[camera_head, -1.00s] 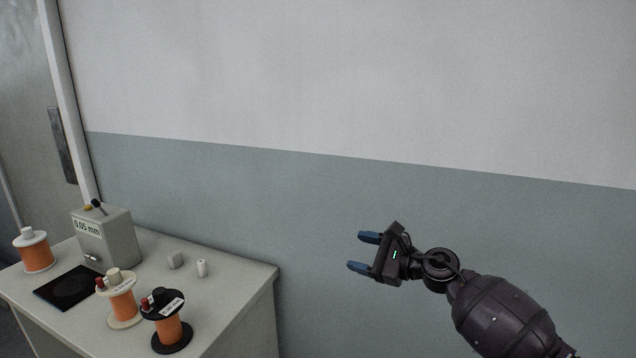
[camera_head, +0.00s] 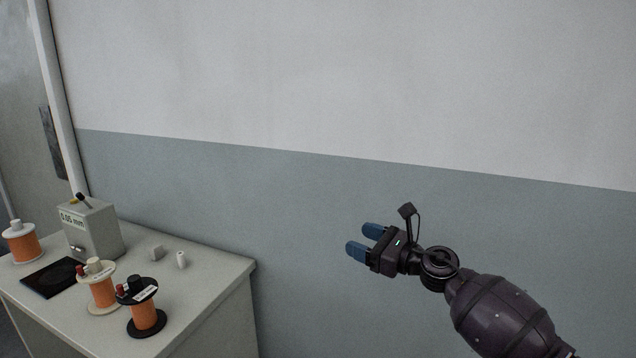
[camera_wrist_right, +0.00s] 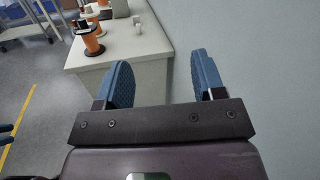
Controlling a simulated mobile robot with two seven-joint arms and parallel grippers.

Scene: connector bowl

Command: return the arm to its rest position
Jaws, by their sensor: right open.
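My right gripper (camera_head: 361,240) is open and empty. It hangs in the air to the right of the table, in front of the wall, with its blue fingers pointing left. In the right wrist view its two blue fingers (camera_wrist_right: 163,82) stand apart with nothing between them but the table side and wall behind. The right arm comes in from the lower right. My left gripper does not show in the head view.
A pale table (camera_head: 205,285) at the lower left bears several orange-wound spools (camera_head: 146,317), a grey box (camera_head: 92,232) marked 0.05 mm, a dark square mat (camera_head: 50,278) and two small pale pieces (camera_head: 181,260). The air between gripper and table is free.

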